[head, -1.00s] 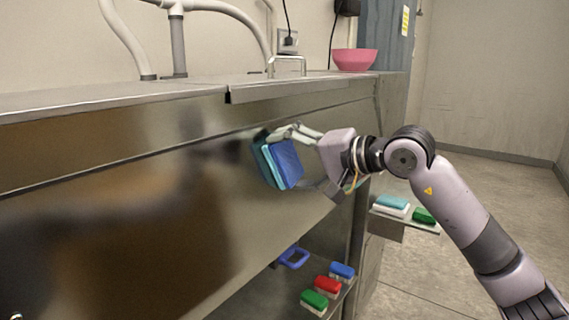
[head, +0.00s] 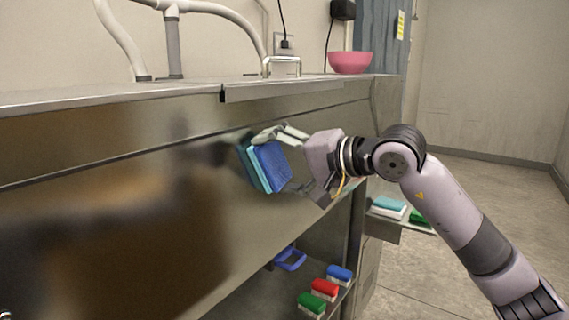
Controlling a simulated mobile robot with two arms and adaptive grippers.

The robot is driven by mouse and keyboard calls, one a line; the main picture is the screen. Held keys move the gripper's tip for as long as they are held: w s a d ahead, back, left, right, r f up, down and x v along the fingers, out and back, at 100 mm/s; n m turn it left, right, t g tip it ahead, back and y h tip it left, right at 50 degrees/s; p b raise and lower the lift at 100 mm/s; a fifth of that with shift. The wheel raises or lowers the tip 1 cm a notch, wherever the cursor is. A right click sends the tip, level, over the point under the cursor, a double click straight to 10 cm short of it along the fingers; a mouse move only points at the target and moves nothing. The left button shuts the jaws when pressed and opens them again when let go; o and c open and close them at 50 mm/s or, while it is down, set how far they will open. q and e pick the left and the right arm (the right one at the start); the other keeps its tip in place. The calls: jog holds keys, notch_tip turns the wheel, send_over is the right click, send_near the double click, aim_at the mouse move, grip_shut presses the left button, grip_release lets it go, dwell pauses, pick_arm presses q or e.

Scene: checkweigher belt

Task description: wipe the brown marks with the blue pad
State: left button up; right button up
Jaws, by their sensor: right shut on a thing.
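My right gripper (head: 283,160) comes in from the right and is shut on the blue pad (head: 270,163). The pad is held upright, a little tilted, close against the steel front panel (head: 310,118). A teal strip shows along its left edge; I cannot tell whether it is part of the pad or a reflection. Broad blurred brown areas (head: 150,240) show on the panel to the left, and I cannot tell marks from reflections there. The panel behind the pad is hidden.
A teal pad (head: 389,205) lies on a side shelf. A pink bowl (head: 349,62) stands on the counter. Open floor lies right.

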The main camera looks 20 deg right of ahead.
jog(key=shift+a, duration=0.15)
jog(key=shift+s+d+r+b, duration=0.1)
jog(key=shift+s+d+b, duration=0.3)
jog(key=shift+s, duration=0.2)
jog(key=shift+b+v, duration=0.45)
jog(key=shift+v, duration=1.7)
jog(key=shift+r, duration=0.1)
jog(key=shift+d, duration=0.1)
jog(key=shift+b+v, duration=0.35)
jog(key=shift+v, duration=1.1)
